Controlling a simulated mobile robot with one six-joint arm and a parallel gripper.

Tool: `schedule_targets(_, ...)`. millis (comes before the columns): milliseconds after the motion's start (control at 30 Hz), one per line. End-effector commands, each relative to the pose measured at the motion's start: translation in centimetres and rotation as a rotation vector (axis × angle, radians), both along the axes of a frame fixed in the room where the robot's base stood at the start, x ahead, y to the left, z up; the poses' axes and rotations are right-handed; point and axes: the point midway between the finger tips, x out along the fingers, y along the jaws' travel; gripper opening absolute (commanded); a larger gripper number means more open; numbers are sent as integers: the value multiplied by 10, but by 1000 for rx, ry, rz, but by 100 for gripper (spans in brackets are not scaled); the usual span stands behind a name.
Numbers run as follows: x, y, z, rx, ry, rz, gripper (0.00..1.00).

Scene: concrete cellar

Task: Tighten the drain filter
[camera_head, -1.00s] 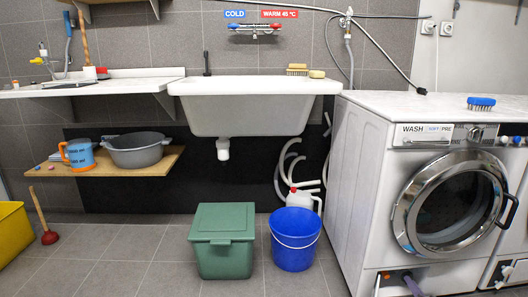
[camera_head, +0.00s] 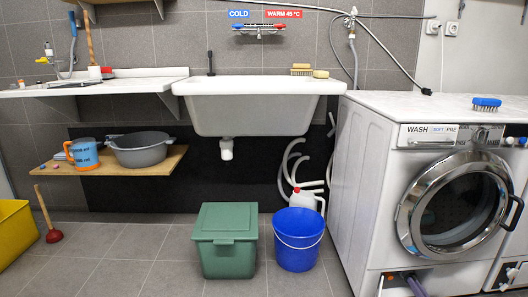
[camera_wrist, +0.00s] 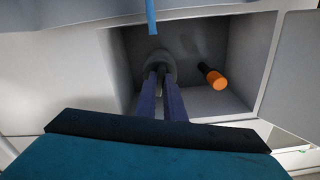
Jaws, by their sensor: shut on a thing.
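The drain filter (camera_wrist: 155,60) is a grey round knob at the back of the open service compartment (camera_wrist: 208,50). My gripper (camera_wrist: 161,76) reaches into the compartment with its two purple fingers, shut on the filter's raised grip. The fingers hide part of the knob. In the head view, a purple finger of my gripper (camera_head: 415,284) shows at the opening low on the front of the washing machine (camera_head: 430,140). The filter itself cannot be made out there.
A black stub with an orange cap (camera_wrist: 217,81) sits right of the filter, apart from my fingers. The compartment walls are close around. A blue bucket (camera_head: 297,240) and a green lidded bin (camera_head: 226,240) stand left of the machine. The machine's round door is shut.

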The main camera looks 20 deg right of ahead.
Motion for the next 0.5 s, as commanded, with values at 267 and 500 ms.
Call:
schedule_targets(267, 7, -5, 4, -153, 47, -4, 0)
schedule_targets(500, 7, -5, 4, -169, 52, -4, 0)
